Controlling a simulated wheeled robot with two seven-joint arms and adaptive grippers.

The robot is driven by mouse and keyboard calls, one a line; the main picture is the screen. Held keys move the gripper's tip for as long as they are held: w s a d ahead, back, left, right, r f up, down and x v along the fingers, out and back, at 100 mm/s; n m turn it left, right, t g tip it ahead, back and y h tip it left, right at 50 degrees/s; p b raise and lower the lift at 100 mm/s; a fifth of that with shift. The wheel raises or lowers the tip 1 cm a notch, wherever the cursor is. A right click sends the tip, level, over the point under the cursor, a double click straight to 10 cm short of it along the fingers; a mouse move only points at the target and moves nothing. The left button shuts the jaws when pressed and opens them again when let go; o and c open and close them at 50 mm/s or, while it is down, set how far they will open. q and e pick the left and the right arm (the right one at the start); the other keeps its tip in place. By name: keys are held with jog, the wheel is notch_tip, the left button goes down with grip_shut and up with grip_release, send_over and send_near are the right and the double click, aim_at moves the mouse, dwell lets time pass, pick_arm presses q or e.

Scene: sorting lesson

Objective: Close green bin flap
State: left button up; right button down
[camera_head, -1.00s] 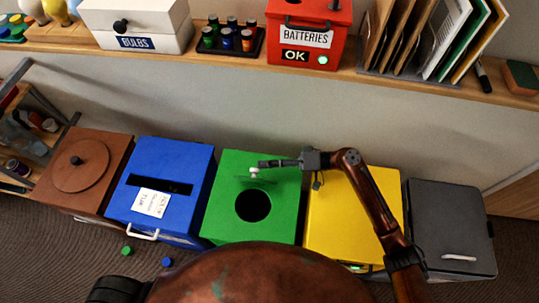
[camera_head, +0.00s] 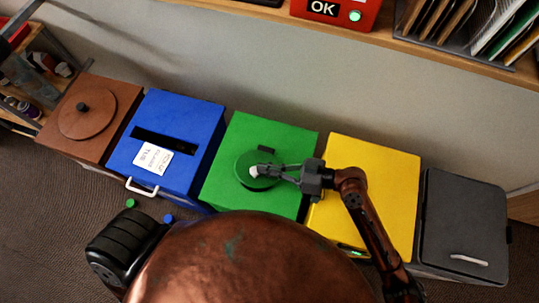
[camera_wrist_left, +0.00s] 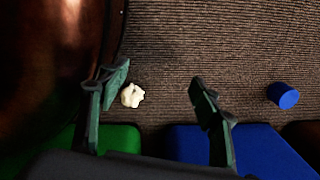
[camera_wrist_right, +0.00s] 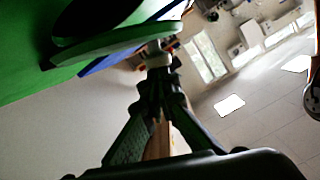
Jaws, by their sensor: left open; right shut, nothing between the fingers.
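The green bin (camera_head: 225,190) stands between the blue and yellow bins. Its round green flap (camera_head: 243,181) lies over the round hole in the head view. In the right wrist view the flap (camera_wrist_right: 125,42) stands at a slight angle to the lid, with a dark gap beside it. My right gripper (camera_head: 262,170) is shut and empty, its tips at the flap's white knob (camera_wrist_right: 158,52); whether they touch is hard to tell. My left gripper (camera_wrist_left: 158,92) is open and empty above the floor.
A brown bin (camera_head: 116,98), a blue bin (camera_head: 195,115), a yellow bin (camera_head: 385,180) and a grey bin (camera_head: 465,215) share the row. A shelf edge (camera_head: 440,55) runs behind. A crumpled white piece (camera_wrist_left: 132,95) and a blue cylinder (camera_wrist_left: 283,95) lie on the floor.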

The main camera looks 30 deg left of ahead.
pick_arm(q)
jog(key=shift+w+r, duration=0.4)
jog(key=shift+w, duration=0.4)
